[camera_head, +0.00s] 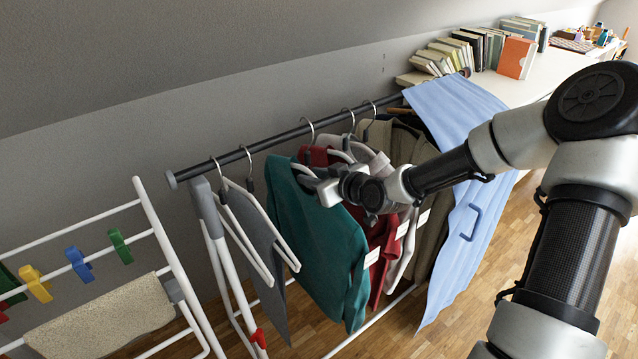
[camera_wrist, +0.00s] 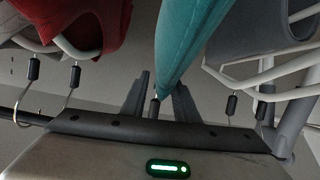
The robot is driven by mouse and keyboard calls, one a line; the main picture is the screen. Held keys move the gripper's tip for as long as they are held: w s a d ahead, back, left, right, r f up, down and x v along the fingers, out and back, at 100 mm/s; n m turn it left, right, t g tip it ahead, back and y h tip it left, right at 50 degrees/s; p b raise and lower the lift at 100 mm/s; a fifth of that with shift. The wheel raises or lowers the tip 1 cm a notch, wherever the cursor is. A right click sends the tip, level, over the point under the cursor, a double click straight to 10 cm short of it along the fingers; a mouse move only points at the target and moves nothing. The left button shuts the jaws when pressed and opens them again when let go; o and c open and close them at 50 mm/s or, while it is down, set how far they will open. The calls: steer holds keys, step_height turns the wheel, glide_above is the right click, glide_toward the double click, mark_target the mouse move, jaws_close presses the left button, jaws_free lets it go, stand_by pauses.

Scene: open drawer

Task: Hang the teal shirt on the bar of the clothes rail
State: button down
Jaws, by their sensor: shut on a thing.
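The teal shirt (camera_head: 325,247) hangs among the other garments, below the dark bar (camera_head: 190,172) of the clothes rail. My gripper (camera_head: 308,177) is at the top of the shirt, just under the bar's height. In the wrist view the teal shirt (camera_wrist: 180,45) shows edge-on above the two fingers of my gripper (camera_wrist: 160,92), which are shut around the dark neck of its hanger (camera_wrist: 155,106).
Grey trousers (camera_head: 268,255) and a white hanger (camera_head: 252,220) hang left of the shirt. A red garment (camera_head: 383,270), a brown jacket (camera_head: 432,235) and a light-blue cloth (camera_head: 455,215) are close on its right. A drying rack (camera_head: 165,240) with pegs stands at left.

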steer(key=shift+w+a+b, duration=0.2)
steer(key=shift+w+a, duration=0.2)
steer(key=shift+w, duration=0.2)
steer(key=shift+w+a+b, duration=0.15)
steer(key=shift+w+a, duration=0.25)
steer(key=shift+w, duration=0.2)
steer(key=shift+f+b, duration=0.95)
steer(key=shift+f, duration=0.3)
steer(key=c, duration=1.3)
jaws_free()
